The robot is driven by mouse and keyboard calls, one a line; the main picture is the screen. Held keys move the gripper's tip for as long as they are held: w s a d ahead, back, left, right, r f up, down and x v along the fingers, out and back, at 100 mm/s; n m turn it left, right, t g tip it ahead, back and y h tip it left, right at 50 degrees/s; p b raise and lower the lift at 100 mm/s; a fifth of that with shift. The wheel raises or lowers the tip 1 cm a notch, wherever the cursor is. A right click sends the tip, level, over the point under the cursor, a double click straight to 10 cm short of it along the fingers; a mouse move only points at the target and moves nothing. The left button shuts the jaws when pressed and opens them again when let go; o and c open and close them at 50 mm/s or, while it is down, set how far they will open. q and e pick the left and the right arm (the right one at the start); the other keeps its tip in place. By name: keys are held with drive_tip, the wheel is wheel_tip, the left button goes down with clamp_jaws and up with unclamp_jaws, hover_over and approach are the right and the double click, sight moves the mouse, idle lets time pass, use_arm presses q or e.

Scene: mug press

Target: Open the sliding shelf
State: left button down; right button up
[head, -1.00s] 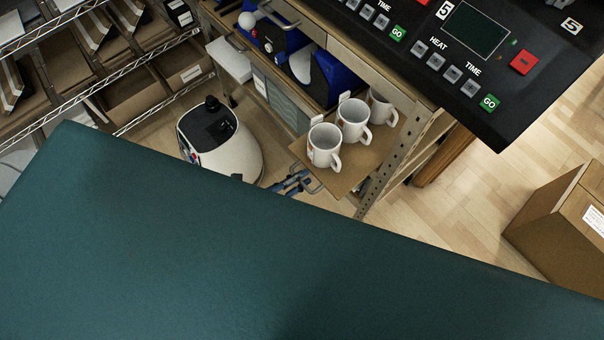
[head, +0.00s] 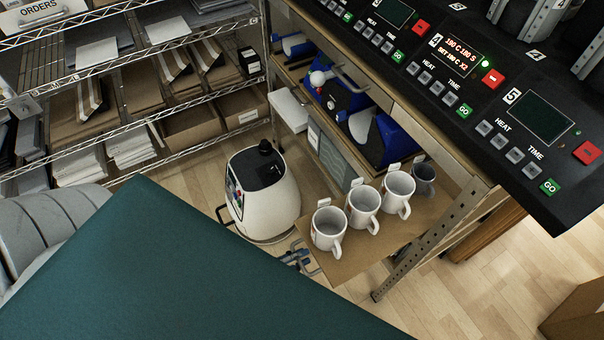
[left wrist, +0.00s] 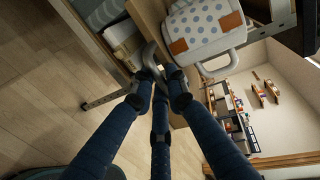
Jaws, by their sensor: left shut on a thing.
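The sliding shelf (head: 350,262) is a brown board pulled partly out from under the press bench, with several white mugs (head: 328,229) standing upright on it in a row. The rearmost mug is in the shade under the bench. My left gripper (head: 303,262) is at the shelf's front edge, partly hidden behind the dark green surface in the head view. In the left wrist view, my left gripper (left wrist: 160,82) is shut on a grey bar handle (left wrist: 151,55) at the front of the shelf. A mug with blue dots (left wrist: 206,30) stands close beyond the fingers. My right gripper is not in view.
A white rounded machine (head: 262,193) stands on the floor left of the shelf. A perforated metal leg (head: 430,240) stands to its right. The dark green surface (head: 180,270) fills the foreground. Wire racks (head: 130,110) stand at the left; a cardboard box (head: 580,315) is at the lower right.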

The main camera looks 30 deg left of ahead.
use_arm(q)
drive_tip(key=shift+a, duration=0.1)
idle(0.3)
drive_tip(key=c, duration=1.7)
unclamp_jaws()
drive_tip(key=shift+c, duration=0.2)
drive_tip(key=v, duration=1.2)
